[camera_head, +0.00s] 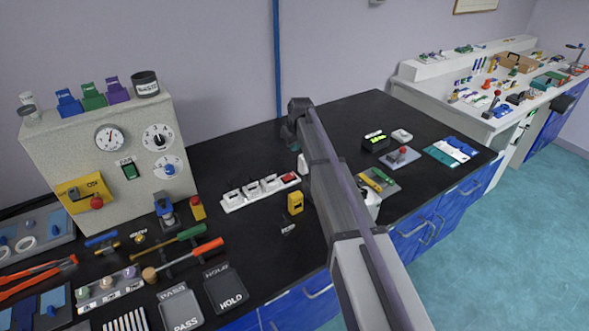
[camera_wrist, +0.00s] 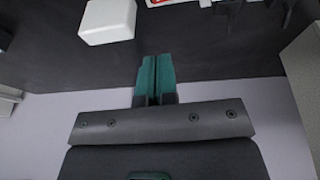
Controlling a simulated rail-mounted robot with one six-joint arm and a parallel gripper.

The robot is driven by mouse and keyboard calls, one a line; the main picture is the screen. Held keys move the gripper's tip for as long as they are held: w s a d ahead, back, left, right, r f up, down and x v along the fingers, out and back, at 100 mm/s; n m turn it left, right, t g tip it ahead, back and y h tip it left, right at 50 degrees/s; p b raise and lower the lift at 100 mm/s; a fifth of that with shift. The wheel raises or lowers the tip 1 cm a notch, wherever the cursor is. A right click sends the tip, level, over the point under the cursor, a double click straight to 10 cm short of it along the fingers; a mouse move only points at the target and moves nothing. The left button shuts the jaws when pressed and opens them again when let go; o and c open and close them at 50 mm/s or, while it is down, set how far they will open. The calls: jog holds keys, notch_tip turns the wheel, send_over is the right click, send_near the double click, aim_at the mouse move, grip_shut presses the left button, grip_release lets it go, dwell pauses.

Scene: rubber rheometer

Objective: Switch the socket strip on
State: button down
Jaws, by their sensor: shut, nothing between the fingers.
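The white socket strip (camera_head: 245,197) lies on the black bench in the head view, left of my arm. It has several sockets in a row and a red switch (camera_head: 290,178) at its right end. The switch is too small to tell which way it is set. My gripper (camera_wrist: 156,62) shows in the wrist view with its teal fingers together and nothing between them, over the dark bench top. A red and white edge (camera_wrist: 172,2) is cut off at the top of the wrist view; I cannot tell whether it is the strip.
A white block (camera_wrist: 108,20) lies on the bench near my fingers. A yellow box (camera_head: 295,203) stands in front of the strip. A grey panel cabinet (camera_head: 103,150) stands at left, with tools and signs before it. Bare bench (camera_head: 240,150) lies behind the strip.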

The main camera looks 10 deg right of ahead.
aim_at(292, 174)
jog(key=b+x, duration=0.8)
jog(key=x, duration=0.1)
jog(key=s+b+x, duration=0.1)
jog(key=b+x, duration=0.3)
jog(key=b, duration=0.1)
jog(key=shift+w+d+f, duration=0.1)
jog(key=shift+d+f, duration=0.15)
jog(key=shift+f, duration=0.1)
jog(key=shift+d+f+b, duration=0.1)
jog(key=shift+f+b, duration=0.3)
jog(key=shift+r, duration=0.1)
